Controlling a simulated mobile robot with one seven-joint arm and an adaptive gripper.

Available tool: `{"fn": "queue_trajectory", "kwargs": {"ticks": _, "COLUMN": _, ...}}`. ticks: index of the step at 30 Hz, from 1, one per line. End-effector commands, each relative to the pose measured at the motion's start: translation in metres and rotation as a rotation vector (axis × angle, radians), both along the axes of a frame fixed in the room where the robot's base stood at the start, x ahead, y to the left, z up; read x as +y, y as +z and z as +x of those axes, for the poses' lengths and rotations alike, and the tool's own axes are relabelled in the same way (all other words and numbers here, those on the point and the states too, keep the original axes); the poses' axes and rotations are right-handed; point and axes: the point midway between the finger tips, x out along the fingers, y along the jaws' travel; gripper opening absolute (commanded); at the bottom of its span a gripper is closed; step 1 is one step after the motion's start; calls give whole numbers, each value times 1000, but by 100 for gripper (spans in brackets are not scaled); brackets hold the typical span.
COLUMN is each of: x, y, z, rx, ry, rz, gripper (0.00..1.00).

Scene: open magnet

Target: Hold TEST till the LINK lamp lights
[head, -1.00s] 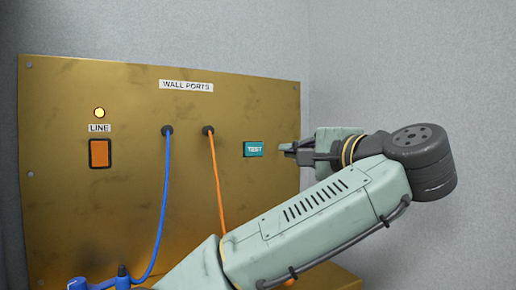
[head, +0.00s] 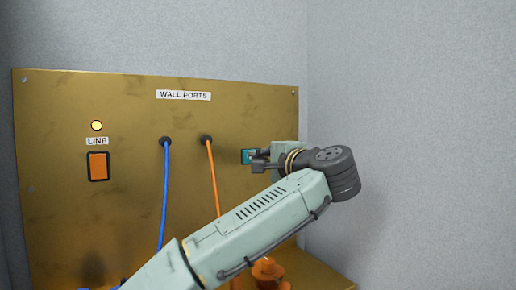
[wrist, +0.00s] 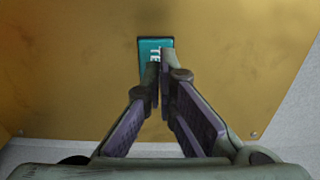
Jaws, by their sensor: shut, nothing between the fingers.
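The teal TEST button (head: 247,156) is on the brass panel, partly hidden behind my gripper in the head view. My gripper (head: 255,160) is shut and empty, with its fingertips at the button. In the wrist view the TEST button (wrist: 155,46) shows beyond the closed fingertips (wrist: 159,66), which overlap its lower part. I cannot tell whether the tips touch or press it.
An orange switch (head: 98,166) is below the LINE label. A blue cable (head: 164,195) and an orange cable (head: 213,175) hang from ports under the WALL PORTS sign (head: 184,95). An orange object (head: 267,271) stands low behind my arm. Bare wall (head: 420,120) lies right.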

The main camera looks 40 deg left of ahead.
Motion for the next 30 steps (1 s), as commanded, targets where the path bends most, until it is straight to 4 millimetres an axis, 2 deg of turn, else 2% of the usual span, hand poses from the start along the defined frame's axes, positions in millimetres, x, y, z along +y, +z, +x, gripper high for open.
{"fn": "queue_trajectory", "kwargs": {"ticks": 4, "x": 10, "y": 1, "z": 4, "rx": -1, "ry": 1, "rz": 0, "gripper": 0}}
{"fn": "queue_trajectory", "kwargs": {"ticks": 17, "x": 13, "y": -1, "z": 6, "rx": -3, "ry": -2, "rz": 0, "gripper": 0}}
{"fn": "queue_trajectory", "kwargs": {"ticks": 30, "x": 30, "y": -2, "z": 12, "rx": 2, "ry": 3, "rz": -2, "gripper": 0}}
